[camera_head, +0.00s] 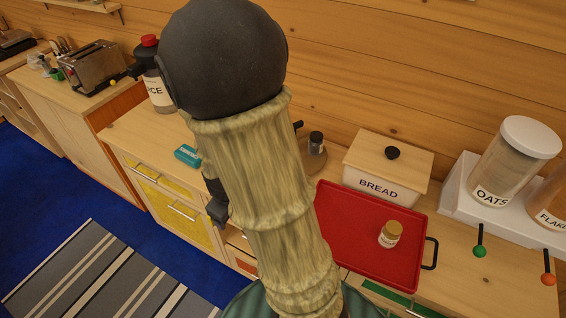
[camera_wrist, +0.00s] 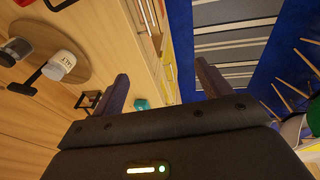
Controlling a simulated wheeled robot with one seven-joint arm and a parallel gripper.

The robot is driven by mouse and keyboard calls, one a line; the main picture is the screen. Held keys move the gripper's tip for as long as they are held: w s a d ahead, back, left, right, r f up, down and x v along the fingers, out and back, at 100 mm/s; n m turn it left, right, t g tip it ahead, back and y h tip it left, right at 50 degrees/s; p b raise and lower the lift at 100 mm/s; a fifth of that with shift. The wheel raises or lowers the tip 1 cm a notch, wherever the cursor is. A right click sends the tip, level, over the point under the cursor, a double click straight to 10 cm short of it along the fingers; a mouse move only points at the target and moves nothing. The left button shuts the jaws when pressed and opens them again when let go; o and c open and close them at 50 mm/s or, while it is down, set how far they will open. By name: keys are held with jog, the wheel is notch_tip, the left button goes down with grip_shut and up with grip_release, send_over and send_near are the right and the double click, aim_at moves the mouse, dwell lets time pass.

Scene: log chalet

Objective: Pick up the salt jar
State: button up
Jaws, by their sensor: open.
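In the wrist view a small jar with a white lid (camera_wrist: 62,64) stands on a round wooden board (camera_wrist: 92,60). Its label appears upside down and seems to read SALT. In the head view my arm hides this jar; only part of the round board (camera_head: 312,160) shows. My gripper (camera_wrist: 163,86) is open, with nothing between its fingers. The jar is to the left of the fingers in the wrist view, apart from them. In the head view the gripper is mostly hidden behind my arm, with a dark part showing at its left.
A dark-lidded jar (camera_head: 316,142) shares the board. A teal box (camera_head: 187,155) lies on the counter to the left. A red tray (camera_head: 350,232) with a gold-lidded jar (camera_head: 390,235) and a BREAD box (camera_head: 385,168) stand to the right. Blue floor (camera_head: 40,200) lies in front.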

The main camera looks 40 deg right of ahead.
jog(key=w+d+f+n+t+h+b, duration=0.1)
jog(key=w+d+f+n+h+b, duration=0.3)
jog(key=d+f+n, duration=0.6)
jog(key=w+d+r+n+t+h+b, duration=0.3)
jog(key=d+n+h, duration=0.3)
jog(key=n, duration=0.4)
jog(key=shift+w+d+n+t+b, duration=0.15)
jog(key=shift+d+n+t+b, duration=0.25)
jog(key=shift+d+t+b, duration=0.15)
jog(key=shift+d, duration=0.1)
jog(key=p+x, duration=0.1)
jog(key=x, duration=1.1)
jog(key=shift+f, duration=0.1)
